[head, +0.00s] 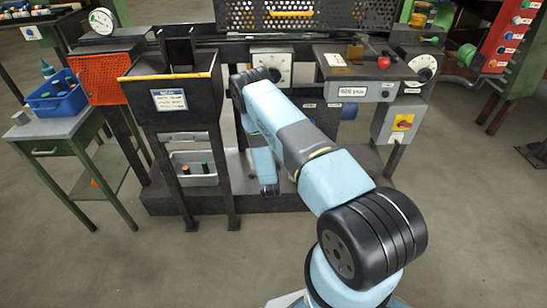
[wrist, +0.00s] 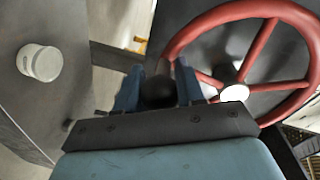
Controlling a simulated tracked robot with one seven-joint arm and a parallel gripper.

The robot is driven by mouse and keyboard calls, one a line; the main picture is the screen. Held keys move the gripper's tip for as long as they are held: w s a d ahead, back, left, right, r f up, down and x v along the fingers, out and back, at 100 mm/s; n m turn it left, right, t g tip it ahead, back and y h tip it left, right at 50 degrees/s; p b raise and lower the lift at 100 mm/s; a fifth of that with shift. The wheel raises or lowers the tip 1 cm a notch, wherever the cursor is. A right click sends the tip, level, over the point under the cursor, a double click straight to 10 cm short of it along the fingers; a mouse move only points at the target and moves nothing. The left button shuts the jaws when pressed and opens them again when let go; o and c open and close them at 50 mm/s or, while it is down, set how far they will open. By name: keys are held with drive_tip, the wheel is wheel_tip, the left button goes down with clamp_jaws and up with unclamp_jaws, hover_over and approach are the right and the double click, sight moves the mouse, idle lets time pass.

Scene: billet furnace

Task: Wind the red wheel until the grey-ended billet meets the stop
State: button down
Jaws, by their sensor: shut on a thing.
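The red wheel (wrist: 260,50) fills the right of the wrist view, with red spokes and a pale hub (wrist: 234,93). My gripper (wrist: 158,86) is at the wheel's left edge, its blue fingers on either side of a dark, rounded knob (wrist: 158,93). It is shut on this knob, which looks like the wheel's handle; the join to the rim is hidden. In the head view my arm reaches down in front of the machine, and the wheel and fingers are hidden. I cannot make out the grey-ended billet or the stop in either view.
The dark machine bench (head: 335,72) spans the back, with a round dial (head: 271,70) and a red knob (head: 383,63). A dark hopper (head: 172,100) stands left of my arm. A green side table (head: 60,128) carries a blue bin (head: 57,98). The front floor is clear.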

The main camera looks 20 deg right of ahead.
drive_tip(key=shift+a, duration=0.25)
idle(0.3)
drive_tip(key=c, duration=0.7)
unclamp_jaws()
drive_tip(key=shift+s, duration=0.1)
drive_tip(key=v, duration=1.3)
drive_tip(key=shift+s, duration=0.25)
drive_tip(key=shift+f, duration=0.1)
